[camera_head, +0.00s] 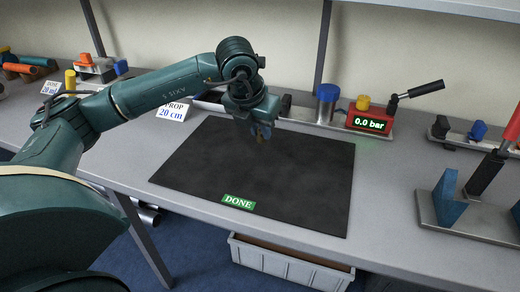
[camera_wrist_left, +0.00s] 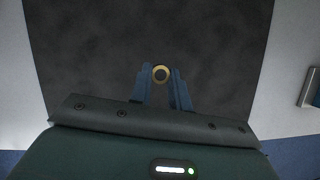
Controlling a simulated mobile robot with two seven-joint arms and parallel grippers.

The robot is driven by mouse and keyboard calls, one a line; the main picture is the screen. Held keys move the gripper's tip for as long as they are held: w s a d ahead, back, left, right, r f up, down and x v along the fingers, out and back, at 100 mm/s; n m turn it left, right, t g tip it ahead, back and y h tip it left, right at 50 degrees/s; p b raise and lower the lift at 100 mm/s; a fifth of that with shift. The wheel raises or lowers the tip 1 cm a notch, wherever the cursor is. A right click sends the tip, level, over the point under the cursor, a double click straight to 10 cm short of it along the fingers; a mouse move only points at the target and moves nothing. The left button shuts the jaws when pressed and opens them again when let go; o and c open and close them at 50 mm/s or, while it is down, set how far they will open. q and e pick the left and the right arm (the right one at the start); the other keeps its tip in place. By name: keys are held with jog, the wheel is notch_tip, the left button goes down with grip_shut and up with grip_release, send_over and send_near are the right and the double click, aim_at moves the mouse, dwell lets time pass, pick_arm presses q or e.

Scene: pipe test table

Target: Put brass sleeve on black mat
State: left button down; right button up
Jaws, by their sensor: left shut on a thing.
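The brass sleeve (camera_wrist_left: 161,74) shows end-on as a small brass ring between my left gripper's blue fingers in the left wrist view. My left gripper (camera_head: 262,134) is shut on it and points down over the back part of the black mat (camera_head: 260,185). In the head view the sleeve is a small brownish piece at the fingertips. I cannot tell whether it touches the mat. The mat lies flat and bare, with a green DONE label (camera_head: 238,202) at its front edge. My right gripper is not in view.
A test rig with a red gauge (camera_head: 370,121) reading 0.0 bar and a blue cylinder (camera_head: 327,103) stands behind the mat. A card (camera_head: 174,111) reading 20 cm stands at the mat's back left. A blue-jawed fixture (camera_head: 447,200) is at right. A grey crate (camera_head: 285,267) sits below the table.

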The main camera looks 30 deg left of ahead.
pick_arm(q)
jog(key=shift+f, duration=2.65)
jog(key=shift+f, duration=0.1)
jog(key=c, duration=1.3)
grip_release()
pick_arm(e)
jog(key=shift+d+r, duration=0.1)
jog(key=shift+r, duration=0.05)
pick_arm(q)
jog(key=shift+r, duration=0.3)
jog(key=v, duration=1.1)
jog(key=shift+s+r, duration=0.15)
jog(key=shift+r, duration=0.2)
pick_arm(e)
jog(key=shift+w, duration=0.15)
